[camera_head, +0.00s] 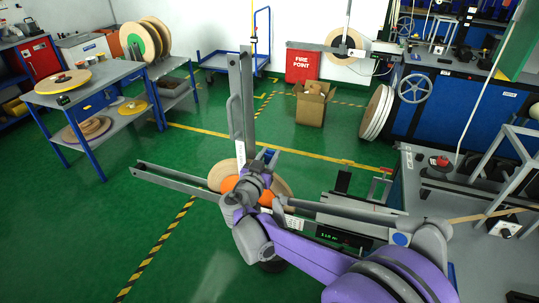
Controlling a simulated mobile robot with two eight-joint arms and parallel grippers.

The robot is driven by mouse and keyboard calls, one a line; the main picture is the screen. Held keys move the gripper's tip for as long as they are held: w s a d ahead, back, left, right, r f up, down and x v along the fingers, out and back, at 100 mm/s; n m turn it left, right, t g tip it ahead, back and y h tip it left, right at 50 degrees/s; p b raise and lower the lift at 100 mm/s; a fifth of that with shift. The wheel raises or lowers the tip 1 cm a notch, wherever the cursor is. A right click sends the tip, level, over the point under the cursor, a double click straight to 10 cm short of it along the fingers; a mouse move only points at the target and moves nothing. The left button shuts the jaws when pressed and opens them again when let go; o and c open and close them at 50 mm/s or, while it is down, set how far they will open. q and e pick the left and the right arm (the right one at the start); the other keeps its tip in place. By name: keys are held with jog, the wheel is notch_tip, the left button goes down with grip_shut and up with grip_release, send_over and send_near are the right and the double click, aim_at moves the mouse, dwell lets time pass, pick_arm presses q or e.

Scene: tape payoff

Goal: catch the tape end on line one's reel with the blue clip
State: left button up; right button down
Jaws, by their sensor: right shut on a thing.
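A reel (221,172) with pale wooden flanges and an orange middle sits low on the grey payoff stand (240,110), left of centre. My right arm reaches in from the lower right and covers much of the reel. My right gripper (266,163) is in front of the reel's upper right part. It is shut on a small blue piece, which looks like the blue clip (270,154). The tape end cannot be made out behind the gripper. Whether the clip touches the reel cannot be told. My left gripper is out of view.
A blue-legged table (87,88) with reels stands at the left. A cardboard box (311,106) and a red fire point sign (303,64) are behind. A grey bench (436,206) stands at the right. Green floor is free at the lower left.

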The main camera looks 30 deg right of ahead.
jog(key=shift+f, duration=0.25)
jog(key=shift+f+b, duration=0.9)
jog(key=shift+f, duration=0.35)
dwell(0.3)
notch_tip(320, 180, up, 8)
jog(key=p, duration=0.6)
dwell(0.6)
